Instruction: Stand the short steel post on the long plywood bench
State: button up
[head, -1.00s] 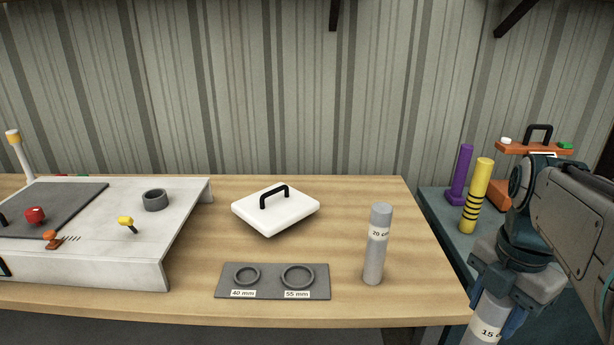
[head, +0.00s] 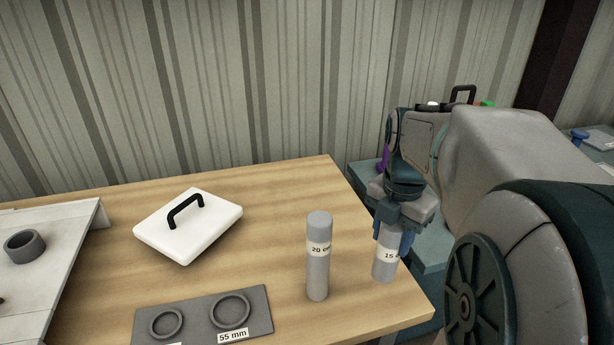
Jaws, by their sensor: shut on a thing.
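The short steel post (head: 384,265), a grey cylinder with a "15" label, is upright in my gripper (head: 392,232). My gripper is shut on its upper part from above, and the fingers hide its top. The post's lower end shows against the right end of the long plywood bench (head: 265,185), near its right edge. I cannot tell whether it touches the bench top. A taller grey post (head: 318,265) marked "20 cm" stands on the bench just left of it.
A white lid-like block (head: 190,232) with a black handle lies on the bench. A grey plate (head: 195,315) with two rings lies in front, and a white panel (head: 50,245) is at left. A blue-green table (head: 430,255) is behind my arm, with things on it mostly hidden.

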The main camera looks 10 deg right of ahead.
jog(key=w+f, duration=0.6)
jog(key=f, duration=0.1)
jog(key=shift+d+f, duration=0.25)
jog(key=shift+f, duration=0.05)
jog(key=shift+f, duration=0.15)
jog(key=o, duration=1.2)
jog(key=shift+o, duration=0.2)
